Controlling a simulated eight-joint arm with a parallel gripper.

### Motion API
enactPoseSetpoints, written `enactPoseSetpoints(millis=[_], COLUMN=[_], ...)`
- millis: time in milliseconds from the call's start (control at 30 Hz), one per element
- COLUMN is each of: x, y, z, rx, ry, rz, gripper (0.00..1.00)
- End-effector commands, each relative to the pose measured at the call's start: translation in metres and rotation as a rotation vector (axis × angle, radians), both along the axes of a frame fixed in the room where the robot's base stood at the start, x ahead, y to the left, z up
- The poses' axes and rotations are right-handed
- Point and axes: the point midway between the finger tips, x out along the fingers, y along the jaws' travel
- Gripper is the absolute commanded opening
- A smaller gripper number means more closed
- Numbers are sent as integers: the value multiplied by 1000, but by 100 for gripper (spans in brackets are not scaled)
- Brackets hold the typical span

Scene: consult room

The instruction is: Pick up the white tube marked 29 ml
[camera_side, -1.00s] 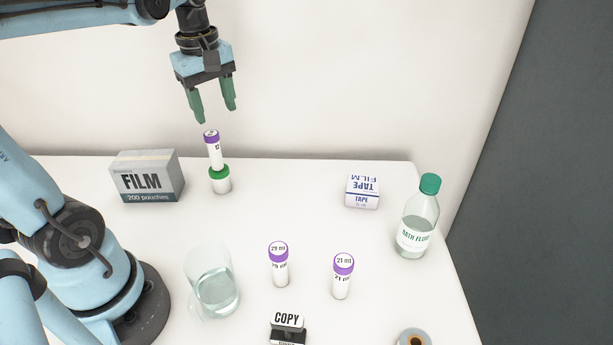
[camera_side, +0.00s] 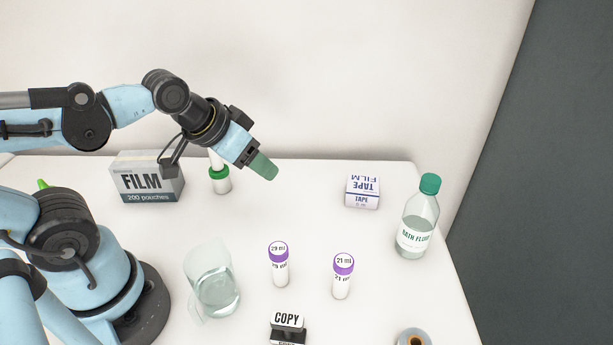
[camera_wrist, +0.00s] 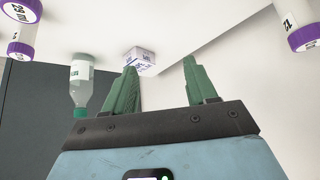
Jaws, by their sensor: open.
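The white tube marked 29 ml (camera_side: 279,268) stands upright with a purple cap on the white table, in the middle of the side view. A purple-capped tube reading 29 ml (camera_wrist: 20,12) is cut off at the top left of the wrist view. My gripper (camera_side: 264,167) is above and behind it in the side view, tilted down to the right, apart from it. In the wrist view my gripper (camera_wrist: 160,65) has its two green fingers spread with nothing between them.
A similar tube marked 21 ml (camera_side: 342,276) stands just right. A glass of liquid (camera_side: 213,285) is left, a COPY stamp (camera_side: 288,325) in front. A green-lidded jar (camera_side: 220,182) bearing another tube is partly behind my gripper. A tape box (camera_side: 362,191) and bottle (camera_side: 416,225) stand right.

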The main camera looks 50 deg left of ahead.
Motion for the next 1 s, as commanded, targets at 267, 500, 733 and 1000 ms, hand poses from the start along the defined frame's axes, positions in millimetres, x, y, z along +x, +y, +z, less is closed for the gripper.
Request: enactPoseSetpoints(millis=[267,500,733,1000], x=[0,0,0,-6], y=[0,0,0,-39], z=[0,0,0,-3], rx=[0,-1,-1,-93], ry=[1,1,1,171], rz=[2,3,3,39], gripper=[57,61,63,63])
